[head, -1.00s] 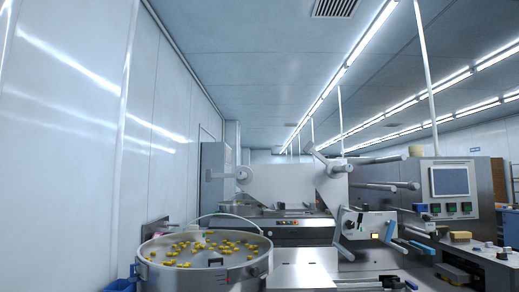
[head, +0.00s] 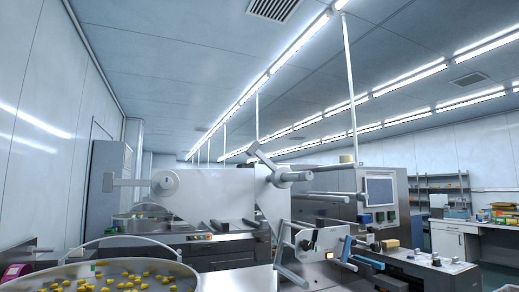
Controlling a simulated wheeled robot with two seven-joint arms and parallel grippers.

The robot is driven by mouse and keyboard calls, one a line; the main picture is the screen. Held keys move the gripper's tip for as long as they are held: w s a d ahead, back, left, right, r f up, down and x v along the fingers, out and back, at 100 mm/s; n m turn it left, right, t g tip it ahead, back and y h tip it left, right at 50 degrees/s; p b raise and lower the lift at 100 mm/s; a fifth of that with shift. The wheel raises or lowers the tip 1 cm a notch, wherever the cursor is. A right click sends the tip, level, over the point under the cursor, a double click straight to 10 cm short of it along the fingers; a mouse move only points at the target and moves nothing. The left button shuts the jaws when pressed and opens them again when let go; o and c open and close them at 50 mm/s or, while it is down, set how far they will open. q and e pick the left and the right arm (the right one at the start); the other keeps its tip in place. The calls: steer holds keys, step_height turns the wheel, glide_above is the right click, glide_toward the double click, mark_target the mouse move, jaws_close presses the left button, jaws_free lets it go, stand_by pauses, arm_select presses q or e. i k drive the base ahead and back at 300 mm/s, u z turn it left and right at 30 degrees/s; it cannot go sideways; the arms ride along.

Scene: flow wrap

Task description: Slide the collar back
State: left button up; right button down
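The flow wrap machine has a pale upright panel (head: 225,192) with film shafts. At its left a round grey disc (head: 165,183) sits on a horizontal shaft (head: 125,182). At its right a round grey hub (head: 285,175) has a slanted bar (head: 263,156) and a long rod (head: 335,167) reaching right. Which of these parts is the collar I cannot tell at this size. Neither of my grippers shows in the head view.
A round steel bowl (head: 185,270) with several yellow pieces (head: 128,278) stands at the lower left. A control cabinet with a screen (head: 379,191) stands right of the panel. A white bench (head: 455,226) with boxes is at the far right.

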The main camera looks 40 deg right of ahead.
mark_target(275, 176)
steer(key=z, duration=0.65)
steer(key=i, duration=0.9)
steer(key=z, duration=1)
